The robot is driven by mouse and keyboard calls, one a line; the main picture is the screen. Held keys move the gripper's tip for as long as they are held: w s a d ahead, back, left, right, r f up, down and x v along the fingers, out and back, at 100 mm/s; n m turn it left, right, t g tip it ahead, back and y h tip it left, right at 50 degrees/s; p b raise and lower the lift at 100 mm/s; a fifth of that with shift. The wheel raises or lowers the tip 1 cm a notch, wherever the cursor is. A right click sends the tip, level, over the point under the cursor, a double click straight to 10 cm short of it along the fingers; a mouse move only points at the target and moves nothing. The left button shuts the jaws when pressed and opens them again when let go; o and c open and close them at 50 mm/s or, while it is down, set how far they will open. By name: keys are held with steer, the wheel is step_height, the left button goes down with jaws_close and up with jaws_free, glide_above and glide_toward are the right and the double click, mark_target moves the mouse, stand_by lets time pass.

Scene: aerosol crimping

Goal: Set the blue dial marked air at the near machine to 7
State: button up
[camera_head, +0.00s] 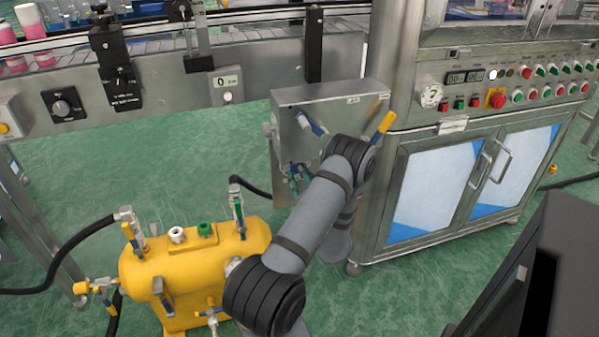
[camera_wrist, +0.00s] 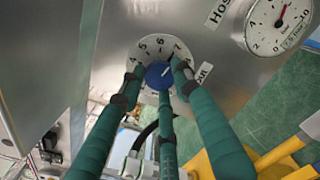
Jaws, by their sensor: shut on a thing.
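The blue dial (camera_wrist: 158,75) sits on a round white scale plate (camera_wrist: 148,48) in the wrist view. The digits 4, 5, 6 and 7 show along the top of the scale. A small white mark on the dial seems to point up and right, toward the 7. My gripper (camera_wrist: 157,78), with green fingers, is shut on the dial, with fingertips at its left and right sides. The lower part of the scale is partly hidden by the fingers.
A white gauge (camera_wrist: 278,22) with a red needle is right of the dial. In the head view a yellow tank (camera_head: 190,262) with valves and black hoses stands at lower left. A steel cabinet (camera_head: 395,120) with buttons stands right. Green floor (camera_head: 120,180) lies open left.

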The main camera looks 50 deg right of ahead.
steer(key=o, duration=0.8)
steer(key=shift+a+f, duration=0.15)
steer(key=shift+f, duration=0.1)
steer(key=shift+c, duration=0.2)
steer(key=o, duration=0.4)
steer(key=shift+r, duration=0.1)
steer(key=v, duration=1.2)
steer(key=x, duration=1.2)
